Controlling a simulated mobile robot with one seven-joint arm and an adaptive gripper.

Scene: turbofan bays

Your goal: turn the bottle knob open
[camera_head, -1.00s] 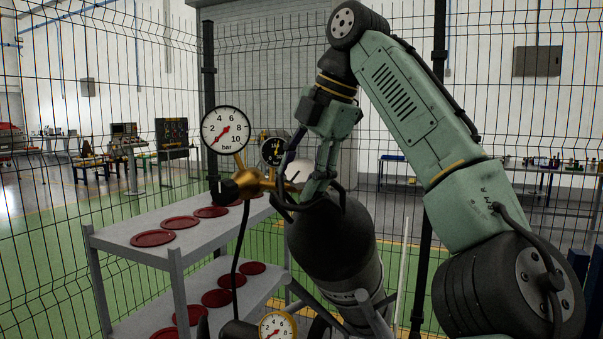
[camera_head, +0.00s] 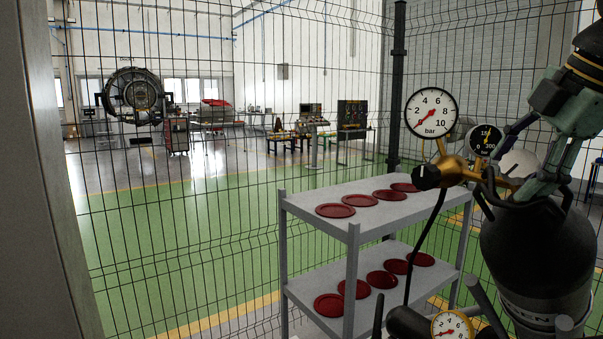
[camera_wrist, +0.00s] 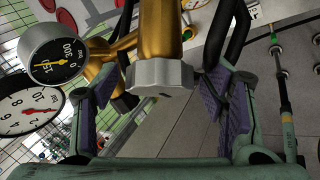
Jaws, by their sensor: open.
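The dark gas bottle (camera_head: 538,255) stands at the right in the head view, with a brass valve and regulator (camera_head: 452,170) at its top. In the wrist view a grey bottle knob (camera_wrist: 162,76) sits at the end of the brass valve body (camera_wrist: 158,35). My gripper (camera_wrist: 160,98) is open, with one purple-padded finger on each side of the knob. Gaps show between the pads and the knob. In the head view my gripper (camera_head: 520,190) is at the bottle's top, and the knob is hidden there.
A large gauge (camera_head: 431,112) and a small gauge (camera_head: 484,139) stick up from the regulator. A black regulator knob (camera_head: 426,177) faces left. A grey shelf cart (camera_head: 318,193) with red discs stands left of the bottle. A wire fence runs behind.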

